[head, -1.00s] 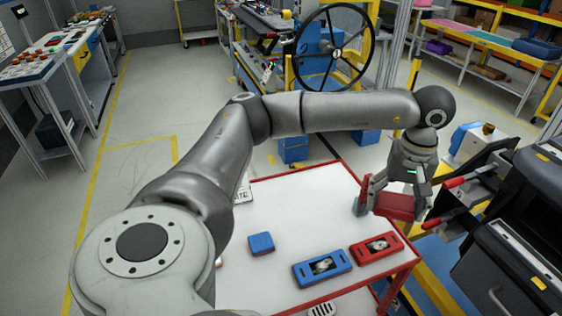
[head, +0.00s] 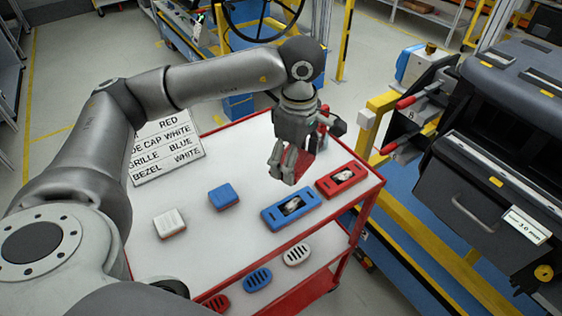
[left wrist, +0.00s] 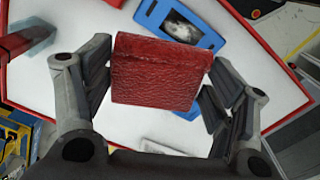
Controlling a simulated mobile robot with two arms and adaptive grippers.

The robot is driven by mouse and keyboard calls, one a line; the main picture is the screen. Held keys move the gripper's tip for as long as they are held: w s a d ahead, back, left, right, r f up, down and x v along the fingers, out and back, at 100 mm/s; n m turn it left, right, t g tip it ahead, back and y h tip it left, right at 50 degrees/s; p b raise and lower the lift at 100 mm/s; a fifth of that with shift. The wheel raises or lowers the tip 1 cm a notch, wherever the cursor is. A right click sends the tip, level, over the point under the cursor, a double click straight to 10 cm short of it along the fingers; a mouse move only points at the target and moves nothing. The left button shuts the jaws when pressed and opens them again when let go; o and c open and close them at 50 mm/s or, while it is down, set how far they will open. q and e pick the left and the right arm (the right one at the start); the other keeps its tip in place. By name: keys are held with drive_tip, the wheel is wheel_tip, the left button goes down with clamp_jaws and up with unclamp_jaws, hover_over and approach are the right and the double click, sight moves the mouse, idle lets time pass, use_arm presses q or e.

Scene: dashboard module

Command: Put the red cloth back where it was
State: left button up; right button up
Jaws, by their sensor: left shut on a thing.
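The red cloth (left wrist: 155,72) looks like a thick folded pad with a creased surface. In the left wrist view it sits between the two fingers of my left gripper (left wrist: 155,100). In the head view my left gripper (head: 284,168) hangs over the right part of the white-topped table (head: 240,250), and the cloth (head: 300,163) is mostly hidden behind its fingers. The gripper is shut on the cloth. I cannot tell how high the cloth is above the table. My right gripper is not in view.
Beside the gripper lie a blue bezel (head: 291,210) and a red bezel (head: 342,180). A blue block (head: 223,196), a white block (head: 170,222) and a lettered card (head: 165,150) lie to the left. Slotted grilles (head: 297,254) sit on the lower shelf.

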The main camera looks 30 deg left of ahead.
sight(288, 146)
use_arm(q)
drive_tip(key=w+a, duration=0.1)
drive_tip(key=w+a+f+p, duration=0.1)
drive_tip(key=w+a, duration=0.1)
drive_tip(key=shift+a+f, duration=0.3)
drive_tip(key=w+a+f, duration=0.1)
drive_tip(key=w+a+f+p, duration=0.1)
drive_tip(key=f, duration=0.1)
drive_tip(key=w+a+f, duration=0.1)
drive_tip(key=f, duration=0.1)
drive_tip(key=shift+a+f+p, duration=0.2)
drive_tip(key=shift+f+p, duration=0.05)
drive_tip(key=shift+p, duration=0.05)
drive_tip(key=shift+w+a+f, duration=0.25)
drive_tip(key=shift+a+f, duration=0.05)
drive_tip(key=shift+f, duration=0.2)
wheel_tip(288, 146, down, 2)
drive_tip(key=shift+f+p, duration=0.1)
drive_tip(key=shift+p, duration=0.8)
drive_tip(key=shift+f, duration=0.65)
drive_tip(key=o, duration=1.1)
drive_tip(key=shift+c, duration=0.2)
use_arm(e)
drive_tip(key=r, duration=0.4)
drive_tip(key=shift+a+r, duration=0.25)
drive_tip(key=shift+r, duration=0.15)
